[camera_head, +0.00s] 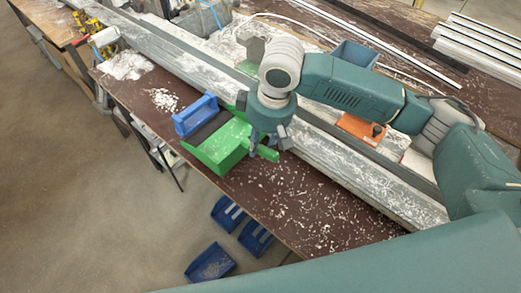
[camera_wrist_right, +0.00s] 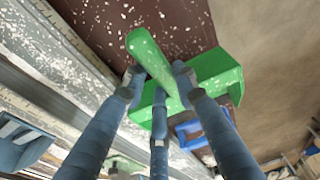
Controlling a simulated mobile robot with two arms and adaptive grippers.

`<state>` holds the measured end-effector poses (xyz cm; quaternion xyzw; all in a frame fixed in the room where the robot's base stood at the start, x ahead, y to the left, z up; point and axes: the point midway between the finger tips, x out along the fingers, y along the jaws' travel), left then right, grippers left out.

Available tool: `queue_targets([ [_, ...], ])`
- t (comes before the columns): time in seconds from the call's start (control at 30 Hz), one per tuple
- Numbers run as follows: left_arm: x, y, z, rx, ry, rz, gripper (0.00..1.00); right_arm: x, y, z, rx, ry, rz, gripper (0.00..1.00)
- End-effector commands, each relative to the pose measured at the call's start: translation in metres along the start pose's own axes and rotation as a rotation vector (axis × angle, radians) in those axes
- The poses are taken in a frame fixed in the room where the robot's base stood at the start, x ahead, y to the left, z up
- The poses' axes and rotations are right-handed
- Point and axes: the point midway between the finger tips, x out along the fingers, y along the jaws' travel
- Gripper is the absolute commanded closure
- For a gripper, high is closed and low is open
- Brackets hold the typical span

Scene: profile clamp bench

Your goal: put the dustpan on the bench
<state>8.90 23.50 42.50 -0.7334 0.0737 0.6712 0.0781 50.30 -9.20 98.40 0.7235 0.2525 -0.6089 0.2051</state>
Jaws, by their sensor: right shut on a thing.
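The green dustpan (camera_head: 220,146) is at the front edge of the brown, chip-strewn bench (camera_head: 290,207), beside a blue open-framed object. Its pan reaches the edge; I cannot tell whether it touches the bench top. My right gripper (camera_head: 264,150) is over its handle. In the right wrist view the fingers of my right gripper (camera_wrist_right: 157,82) close around the green handle (camera_wrist_right: 149,52), and the wide pan of the dustpan (camera_wrist_right: 215,78) lies behind and to the right. My left gripper is not in view.
The blue object (camera_head: 196,115) stands just left of the dustpan. Long metal profiles (camera_head: 345,170) run along the bench behind it. An orange item (camera_head: 360,127) and a blue-grey bin (camera_head: 354,54) are farther back. Blue bins (camera_head: 210,263) are below the front edge. The bench front right is clear except for chips.

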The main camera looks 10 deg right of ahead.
Motion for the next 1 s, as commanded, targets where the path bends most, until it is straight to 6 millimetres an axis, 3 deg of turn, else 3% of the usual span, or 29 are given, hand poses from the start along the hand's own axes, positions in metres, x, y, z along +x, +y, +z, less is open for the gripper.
queue_targets([
  [0.3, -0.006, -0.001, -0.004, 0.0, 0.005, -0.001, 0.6, 0.038, 0.001, 0.007, 0.0, 0.001, 0.0, 1.0],
  [0.63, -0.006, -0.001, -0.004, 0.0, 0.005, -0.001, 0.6, 0.041, 0.0, 0.007, -0.001, 0.002, 0.0, 1.0],
  [0.67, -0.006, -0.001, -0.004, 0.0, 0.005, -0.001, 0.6, 0.042, 0.0, 0.008, 0.0, -0.002, -0.001, 0.68],
  [0.73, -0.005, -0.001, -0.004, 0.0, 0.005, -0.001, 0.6, 0.042, 0.0, 0.008, 0.0, -0.002, 0.0, 0.54],
  [1.0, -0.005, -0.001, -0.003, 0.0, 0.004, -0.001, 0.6, 0.041, 0.0, 0.008, -0.001, -0.002, 0.0, 0.53],
])
